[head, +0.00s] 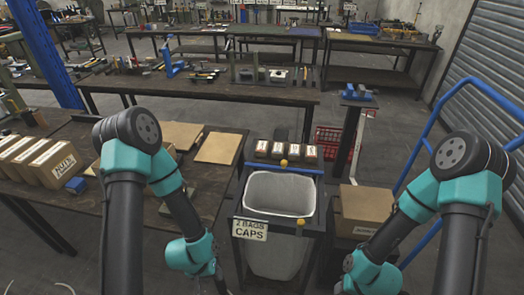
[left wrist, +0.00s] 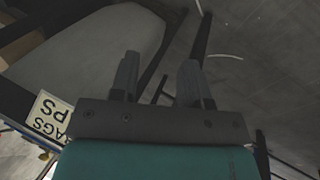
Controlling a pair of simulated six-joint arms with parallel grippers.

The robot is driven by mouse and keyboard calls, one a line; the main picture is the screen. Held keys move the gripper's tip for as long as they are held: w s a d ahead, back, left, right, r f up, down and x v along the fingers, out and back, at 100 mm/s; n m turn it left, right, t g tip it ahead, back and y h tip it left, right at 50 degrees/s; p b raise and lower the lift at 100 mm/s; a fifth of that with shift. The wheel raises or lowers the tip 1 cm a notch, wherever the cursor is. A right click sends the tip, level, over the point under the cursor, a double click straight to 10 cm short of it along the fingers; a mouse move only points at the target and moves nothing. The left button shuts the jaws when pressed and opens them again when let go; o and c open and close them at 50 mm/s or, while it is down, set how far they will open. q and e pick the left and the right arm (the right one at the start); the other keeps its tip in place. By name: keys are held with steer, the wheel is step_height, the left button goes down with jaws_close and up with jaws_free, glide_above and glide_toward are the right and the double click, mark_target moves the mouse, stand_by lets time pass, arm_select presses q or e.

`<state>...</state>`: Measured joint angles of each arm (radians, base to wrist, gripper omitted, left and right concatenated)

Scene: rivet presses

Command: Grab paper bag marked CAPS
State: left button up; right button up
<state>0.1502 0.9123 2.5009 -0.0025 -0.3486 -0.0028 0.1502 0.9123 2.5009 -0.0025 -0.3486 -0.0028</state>
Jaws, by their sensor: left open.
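Several small brown packages with pale labels stand in a row (head: 286,150) behind the bin in the head view. They look like paper bags, but their print is too small to read, so I cannot tell which says CAPS. A white sign (head: 250,229) reading "2 BAGS CAPS" hangs on the front of the bin frame. It also shows, partly cut off, in the left wrist view (left wrist: 47,115). My left gripper (left wrist: 157,75) is open and empty, low beside the bin. My right arm is at the right, its gripper out of view.
A grey-lined bin (head: 279,195) stands in a dark frame between my arms. Labelled cartons (head: 52,166) and flat brown boards (head: 219,148) lie on the left table. A brown box (head: 366,207) and a blue hand-truck rail (head: 431,135) are at the right.

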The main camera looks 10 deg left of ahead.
arm_select(q)
steer(key=o, duration=0.5)
